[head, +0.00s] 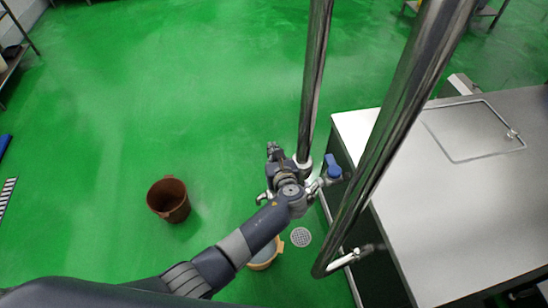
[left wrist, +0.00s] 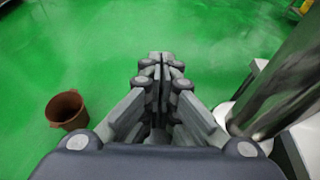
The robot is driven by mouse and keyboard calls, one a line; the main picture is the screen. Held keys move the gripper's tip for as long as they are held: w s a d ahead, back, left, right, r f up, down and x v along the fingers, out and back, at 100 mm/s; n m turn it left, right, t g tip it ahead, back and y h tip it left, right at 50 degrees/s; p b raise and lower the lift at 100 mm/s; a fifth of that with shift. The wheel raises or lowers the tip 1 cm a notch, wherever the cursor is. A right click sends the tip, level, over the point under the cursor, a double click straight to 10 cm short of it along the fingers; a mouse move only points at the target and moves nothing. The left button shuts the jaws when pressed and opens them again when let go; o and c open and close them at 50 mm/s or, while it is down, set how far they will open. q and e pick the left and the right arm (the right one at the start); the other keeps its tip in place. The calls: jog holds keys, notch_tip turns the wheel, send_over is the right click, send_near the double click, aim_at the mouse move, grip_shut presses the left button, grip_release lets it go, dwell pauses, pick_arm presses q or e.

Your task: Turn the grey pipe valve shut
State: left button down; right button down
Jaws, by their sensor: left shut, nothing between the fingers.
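Two shiny steel pipes come down in the head view. The nearer pipe (head: 392,130) bends at its foot, where a pale grey valve lever (head: 343,262) sits by the cabinet's side. The farther pipe (head: 314,75) ends beside my left wrist, with a blue valve handle (head: 333,167) just to the right. My left gripper (head: 272,149) is shut and empty, left of the farther pipe's foot and apart from the grey lever. Its closed fingers (left wrist: 160,62) also show in the left wrist view, over green floor. My right gripper is out of view.
A steel-topped cabinet (head: 460,215) with a hatch fills the right. A brown bucket (head: 168,205) stands on the floor at left. Another bucket (head: 264,261) is partly hidden under my left arm, near a floor drain (head: 301,237). The left floor is mostly clear.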

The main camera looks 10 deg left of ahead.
pick_arm(q)
jog(key=shift+w+a+f, duration=0.1)
jog(key=shift+w, duration=0.1)
jog(key=shift+w+f, duration=0.1)
jog(key=shift+w+a+f, duration=0.15)
jog(key=shift+w+f, duration=0.2)
jog(key=shift+f, duration=0.1)
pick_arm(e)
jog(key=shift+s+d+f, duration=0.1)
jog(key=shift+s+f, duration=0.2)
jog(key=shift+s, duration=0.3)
pick_arm(q)
jog(key=shift+a, duration=0.1)
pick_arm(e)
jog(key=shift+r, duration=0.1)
